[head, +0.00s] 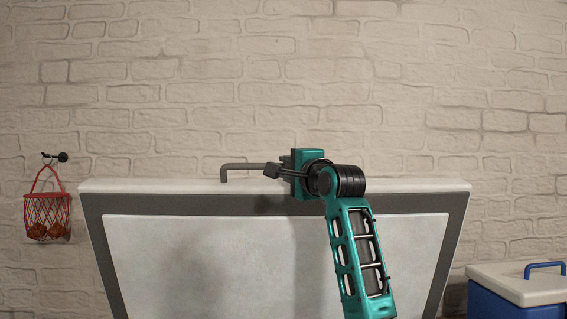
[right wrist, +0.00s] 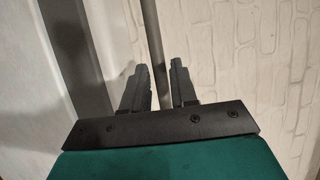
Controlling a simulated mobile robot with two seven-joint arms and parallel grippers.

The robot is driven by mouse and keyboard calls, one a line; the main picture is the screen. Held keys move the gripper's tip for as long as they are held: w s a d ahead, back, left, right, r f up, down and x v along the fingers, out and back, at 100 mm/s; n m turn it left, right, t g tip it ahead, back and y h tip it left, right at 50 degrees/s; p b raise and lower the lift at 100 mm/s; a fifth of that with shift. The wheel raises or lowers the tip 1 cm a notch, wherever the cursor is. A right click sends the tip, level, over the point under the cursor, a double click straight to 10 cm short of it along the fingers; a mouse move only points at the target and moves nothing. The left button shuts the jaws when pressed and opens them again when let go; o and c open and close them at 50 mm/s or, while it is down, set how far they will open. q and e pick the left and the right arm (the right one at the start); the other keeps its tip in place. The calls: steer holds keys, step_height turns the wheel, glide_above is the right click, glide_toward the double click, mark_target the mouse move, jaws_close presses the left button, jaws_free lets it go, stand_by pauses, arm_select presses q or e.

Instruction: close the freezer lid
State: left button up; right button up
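The freezer lid (head: 275,255) stands raised, its pale inner panel and dark seal facing me, against the brick wall. A grey bar handle (head: 240,167) runs along its top edge; its right end is hidden behind my gripper. My right gripper (head: 271,171) is at the right part of this handle, above the lid's top edge. In the right wrist view, the fingers of the right gripper (right wrist: 160,85) are apart, with the grey handle (right wrist: 151,40) running between them. A gap shows beside the bar, so no firm hold is visible. My left gripper is out of view.
A red net basket (head: 47,212) hangs from a black hook on the wall at left. A blue cooler with a white lid (head: 520,283) stands at lower right. The freezer body is below the picture. The space above the lid is clear.

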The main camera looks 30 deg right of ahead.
steer(key=shift+w+d+r, duration=0.1)
steer(key=shift+w+r, duration=0.05)
steer(key=shift+w, duration=1.3)
steer(key=shift+c, duration=0.2)
jaws_close()
